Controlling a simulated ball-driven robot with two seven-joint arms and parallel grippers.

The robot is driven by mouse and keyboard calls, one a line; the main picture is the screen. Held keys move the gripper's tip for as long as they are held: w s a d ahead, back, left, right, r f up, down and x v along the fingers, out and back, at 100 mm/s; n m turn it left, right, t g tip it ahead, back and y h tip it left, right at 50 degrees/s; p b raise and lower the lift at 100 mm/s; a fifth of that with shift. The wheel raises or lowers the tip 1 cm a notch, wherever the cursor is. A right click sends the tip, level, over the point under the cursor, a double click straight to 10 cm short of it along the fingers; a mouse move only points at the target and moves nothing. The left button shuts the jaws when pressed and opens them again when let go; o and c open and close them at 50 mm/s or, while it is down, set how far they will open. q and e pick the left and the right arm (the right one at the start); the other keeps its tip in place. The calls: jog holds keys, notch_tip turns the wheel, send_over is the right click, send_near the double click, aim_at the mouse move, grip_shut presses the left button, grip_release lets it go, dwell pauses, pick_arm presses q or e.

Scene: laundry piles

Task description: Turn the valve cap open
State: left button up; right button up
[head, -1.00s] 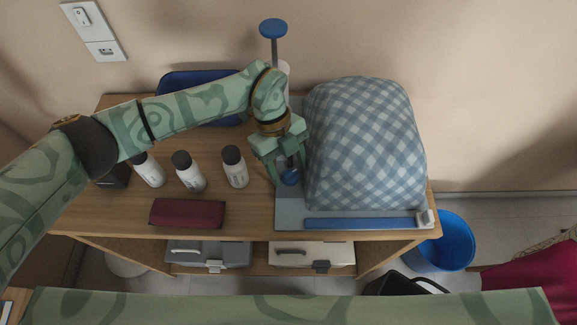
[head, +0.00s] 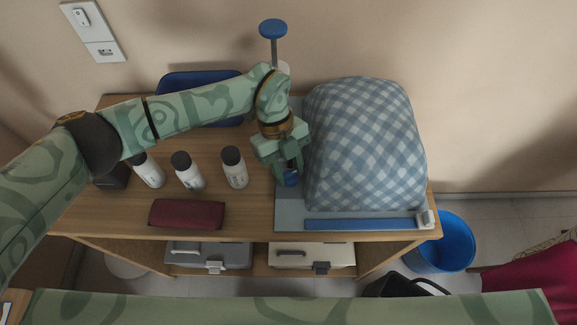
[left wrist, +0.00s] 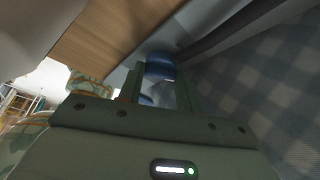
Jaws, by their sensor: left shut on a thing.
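The valve cap (head: 291,180) is a small blue round piece at the left side of the plaid bag, on the grey-blue base sheet (head: 288,220). It also shows in the left wrist view (left wrist: 160,66). My left gripper (head: 287,172) points down and is shut on the cap; in the left wrist view the fingers (left wrist: 155,85) are on either side of it. The fingers partly hide the cap, and I cannot tell how far it is turned. The bulging blue-and-white plaid bag (head: 365,145) stands right beside the gripper. My right gripper is not in view.
A pump with a blue handle (head: 273,29) stands behind my left wrist. White bottles (head: 188,172), a maroon case (head: 187,214) and a blue tray (head: 190,83) are on the wooden table (head: 110,215). A blue bar (head: 360,224) lies along the sheet's front. A blue bucket (head: 442,245) is on the floor.

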pick_arm(q)
jog(key=m+y, duration=0.1)
jog(key=m, duration=0.2)
jog(key=shift+w+d+m+b, duration=0.1)
jog(key=shift+m+b, duration=0.2)
jog(key=shift+b, duration=0.05)
jog(key=shift+m+g+y+b, duration=0.35)
jog(key=shift+m+y, duration=0.35)
jog(key=shift+m, duration=0.7)
jog(key=o, duration=1)
jog(key=v, duration=0.7)
jog(key=shift+d+r+p, duration=0.1)
jog(key=shift+r+p, duration=0.15)
jog(key=shift+p, duration=0.1)
jog(key=shift+f, duration=0.1)
